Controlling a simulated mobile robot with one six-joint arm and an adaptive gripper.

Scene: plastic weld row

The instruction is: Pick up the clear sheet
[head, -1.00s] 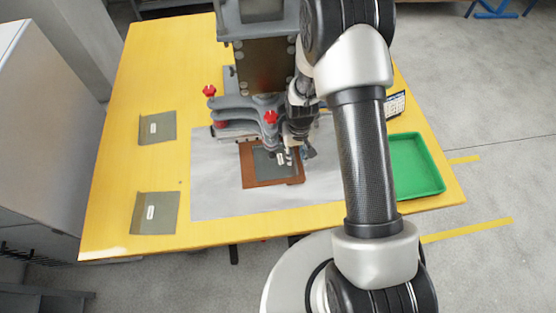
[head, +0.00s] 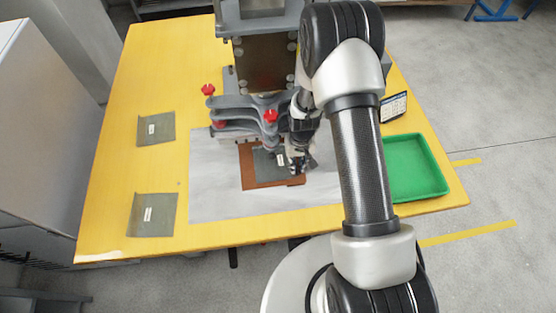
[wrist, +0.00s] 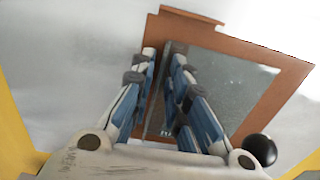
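A clear, greyish sheet (head: 268,166) lies in a brown frame (head: 249,178) on the pale mat. In the wrist view the sheet (wrist: 228,85) fills the brown frame (wrist: 268,62), with a thin raised edge along its left side. My gripper (head: 297,167) is low over the right part of the frame. In the wrist view my gripper (wrist: 164,58) has its two blue-and-white fingers on either side of that raised edge, with narrow gaps. It appears open. Contact at the fingertips cannot be told. My gripper hides part of the sheet in the head view.
A grey press with red knobs (head: 270,116) stands close behind the frame. Two similar labelled sheets (head: 156,129) (head: 153,215) lie at the left. A green tray (head: 440,190) and a small dark-framed display (head: 394,107) are at the right. The mat's front is clear.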

